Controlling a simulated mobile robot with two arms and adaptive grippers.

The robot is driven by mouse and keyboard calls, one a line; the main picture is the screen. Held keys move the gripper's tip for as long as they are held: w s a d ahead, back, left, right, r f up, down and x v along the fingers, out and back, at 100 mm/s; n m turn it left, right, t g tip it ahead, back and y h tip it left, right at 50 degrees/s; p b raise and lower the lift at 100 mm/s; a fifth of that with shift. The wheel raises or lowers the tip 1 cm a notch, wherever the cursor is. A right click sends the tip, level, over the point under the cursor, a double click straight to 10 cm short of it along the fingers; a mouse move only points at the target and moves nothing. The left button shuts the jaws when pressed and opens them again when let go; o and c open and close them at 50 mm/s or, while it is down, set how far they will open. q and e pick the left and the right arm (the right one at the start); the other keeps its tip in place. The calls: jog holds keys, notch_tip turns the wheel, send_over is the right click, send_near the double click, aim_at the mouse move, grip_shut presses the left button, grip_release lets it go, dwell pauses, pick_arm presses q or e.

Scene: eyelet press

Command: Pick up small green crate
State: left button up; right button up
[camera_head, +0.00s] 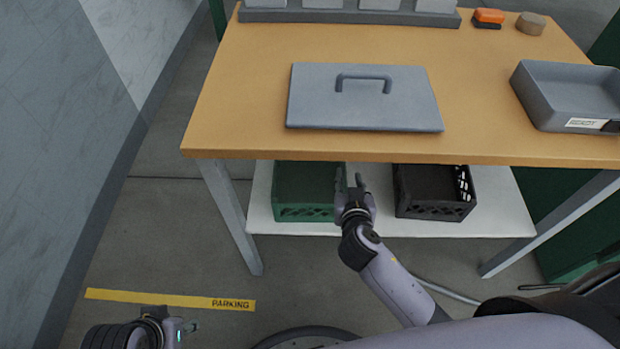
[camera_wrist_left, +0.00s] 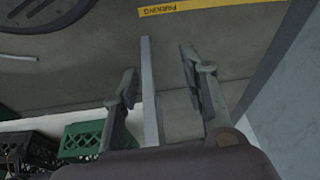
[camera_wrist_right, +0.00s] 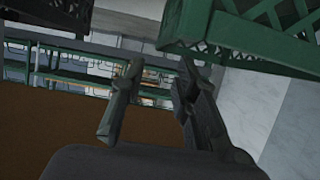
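The small green crate (camera_head: 297,182) sits on the white shelf under the table, left of a dark crate. My right gripper (camera_head: 358,186) is at the green crate's right side, near the gap between the crates. In the right wrist view, my right gripper (camera_wrist_right: 160,72) is open with nothing between its fingers. The green crate (camera_wrist_right: 240,28) is at upper right there, and one fingertip overlaps its edge; I cannot tell if they touch. My left gripper (camera_head: 184,329) is low at the lower left. In the left wrist view (camera_wrist_left: 158,78) it is open and empty; the green crate (camera_wrist_left: 82,140) is beyond it.
The dark crate (camera_head: 434,188) stands on the same white shelf (camera_head: 380,228). The wooden tabletop (camera_head: 240,100) overhangs both, with grey legs (camera_head: 228,210) at the sides. A grey lid (camera_head: 362,105) and a grey tray (camera_head: 545,100) lie on top. A wall (camera_head: 60,150) is at left.

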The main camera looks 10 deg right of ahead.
aim_at(344, 165)
jog(key=x, duration=0.4)
jog(key=shift+a, duration=0.1)
jog(key=shift+w+f+b, duration=0.15)
jog(key=shift+b, duration=0.2)
jog(key=x, duration=0.2)
jog(key=b+x, duration=0.1)
jog(key=x, duration=0.1)
jog(key=shift+a+f, duration=0.1)
jog(key=shift+f, duration=0.15)
jog(key=shift+w+f, duration=0.1)
jog(key=shift+w, duration=0.1)
pick_arm(q)
jog(key=w+d+r+t+h, duration=0.1)
jog(key=w+d+t, duration=0.1)
jog(key=w, duration=0.5)
jog(key=shift+t, duration=0.9)
jog(key=shift+r, duration=0.1)
pick_arm(e)
jog(key=shift+c, duration=0.4)
pick_arm(q)
jog(key=shift+d, duration=0.1)
pick_arm(e)
grip_shut()
